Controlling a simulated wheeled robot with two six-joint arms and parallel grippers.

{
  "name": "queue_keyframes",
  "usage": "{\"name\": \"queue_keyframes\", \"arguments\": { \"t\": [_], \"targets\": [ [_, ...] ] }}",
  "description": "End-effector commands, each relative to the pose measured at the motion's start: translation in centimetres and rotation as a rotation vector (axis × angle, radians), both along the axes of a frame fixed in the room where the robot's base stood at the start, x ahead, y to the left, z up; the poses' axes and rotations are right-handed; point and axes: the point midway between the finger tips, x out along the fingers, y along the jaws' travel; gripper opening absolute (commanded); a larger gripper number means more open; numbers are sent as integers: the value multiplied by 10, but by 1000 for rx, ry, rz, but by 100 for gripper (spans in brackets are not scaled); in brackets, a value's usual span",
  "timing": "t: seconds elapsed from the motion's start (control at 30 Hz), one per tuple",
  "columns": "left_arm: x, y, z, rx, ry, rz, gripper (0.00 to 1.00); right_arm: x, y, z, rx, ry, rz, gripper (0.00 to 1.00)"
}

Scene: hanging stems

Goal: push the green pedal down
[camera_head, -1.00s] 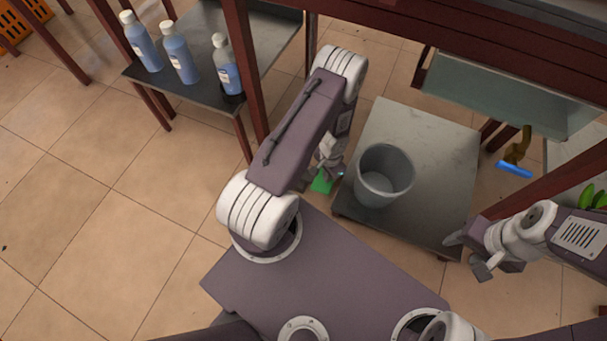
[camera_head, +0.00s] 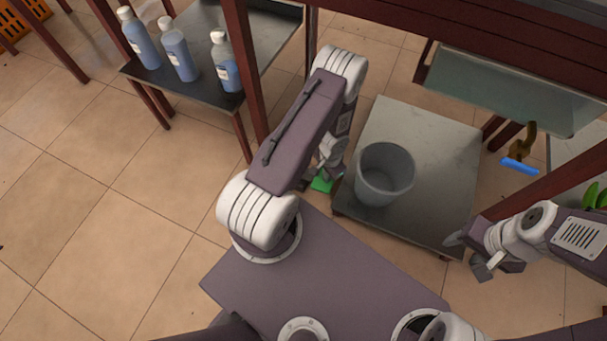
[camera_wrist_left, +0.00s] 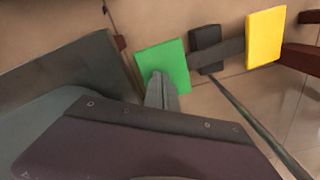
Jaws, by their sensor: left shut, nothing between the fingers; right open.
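The green pedal (camera_wrist_left: 176,58) is a flat square plate low near the floor. In the head view only part of the green pedal (camera_head: 321,185) shows, beside my left arm and left of the low grey platform. My left gripper (camera_wrist_left: 160,84) is shut and empty, with its fingertips over the near part of the pedal's face in the left wrist view. I cannot tell whether they touch it. In the head view my left gripper (camera_head: 324,175) is partly hidden by its own arm. My right gripper (camera_head: 468,254) is open and empty, right of the platform.
A yellow pedal (camera_wrist_left: 265,38) and a dark block (camera_wrist_left: 206,48) sit right of the green one. A grey bucket (camera_head: 384,175) stands on the low platform (camera_head: 440,150). Several bottles stand on a dark shelf (camera_head: 205,85) at upper left. Red-brown posts (camera_head: 243,75) rise nearby.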

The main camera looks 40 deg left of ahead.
Motion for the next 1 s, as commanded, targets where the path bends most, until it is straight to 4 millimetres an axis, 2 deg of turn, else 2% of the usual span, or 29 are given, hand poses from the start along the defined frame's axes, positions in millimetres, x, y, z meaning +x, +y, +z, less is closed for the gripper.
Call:
{"name": "queue_keyframes", "arguments": {
  "t": [0.67, 0.83, 1.0],
  "targets": [
    [0, 0, -37, 0, 1, -1, 0, 0, 0, -37, 0, 0, 0, 52],
    [0, 0, -25, 0, 0, -1, 0, 0, 0, -25, 0, 0, 0, 52],
    [0, 0, -2, 0, 0, 0, 0, 0, 0, -2, 0, 0, 0, 52]
  ]
}}
